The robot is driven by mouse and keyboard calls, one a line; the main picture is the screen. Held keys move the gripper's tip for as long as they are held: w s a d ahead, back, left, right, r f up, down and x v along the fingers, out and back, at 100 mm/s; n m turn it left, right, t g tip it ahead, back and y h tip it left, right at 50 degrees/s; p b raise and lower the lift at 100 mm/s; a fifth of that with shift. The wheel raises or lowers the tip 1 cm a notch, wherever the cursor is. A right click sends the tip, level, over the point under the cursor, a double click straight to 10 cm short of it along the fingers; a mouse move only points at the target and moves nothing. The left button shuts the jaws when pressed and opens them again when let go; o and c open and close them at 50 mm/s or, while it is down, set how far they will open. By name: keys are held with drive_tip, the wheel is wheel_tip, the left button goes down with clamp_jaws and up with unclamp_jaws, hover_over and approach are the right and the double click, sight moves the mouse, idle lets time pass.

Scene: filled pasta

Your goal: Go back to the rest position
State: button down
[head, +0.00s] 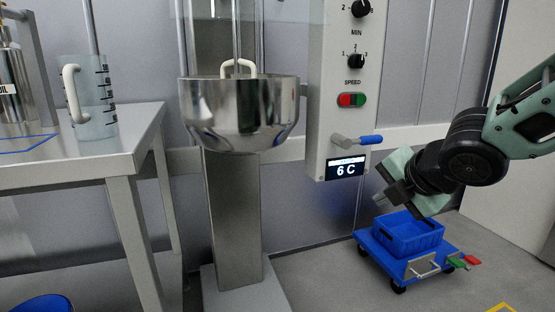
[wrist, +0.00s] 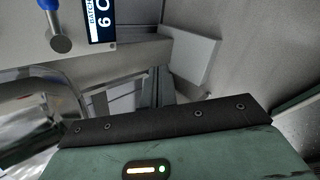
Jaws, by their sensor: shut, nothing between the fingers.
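My gripper (head: 379,200) is at the right in the head view, in front of and above a blue crate on a trolley. It is shut and empty, below and right of the machine's lever. In the wrist view the gripper's green and black body fills the lower part, and the fingertips cannot be made out. The arm comes in from the right edge of the head view.
A control panel (head: 321,110) has a blue-tipped lever (head: 370,140) and a display (head: 346,169) reading "6 C". A steel bowl (head: 240,115) is left of it. A blue crate (head: 398,235) sits on a trolley (head: 372,250). A table (head: 120,150) holds a jug (head: 97,120).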

drive_tip(key=s+a+f+m+g+h, duration=0.1)
drive_tip(key=s+a+f+m+g, duration=0.15)
drive_tip(key=s+m, duration=0.45)
drive_tip(key=s+a+f+m+g, duration=0.25)
drive_tip(key=s+m, duration=0.25)
drive_tip(key=s, duration=0.5)
drive_tip(key=s+a+f+m+g+h, duration=0.1)
drive_tip(key=s+a+f+m+g, duration=0.1)
drive_tip(key=s+f+m+g, duration=0.45)
wheel_tip(320, 180, up, 34)
drive_tip(key=s+t+p, duration=0.2)
drive_tip(key=p, duration=3)
drive_tip(key=shift+s+r+t, duration=0.15)
drive_tip(key=shift+r+t, duration=0.05)
drive_tip(key=shift+t, duration=0.15)
drive_tip(key=shift+n, duration=0.25)
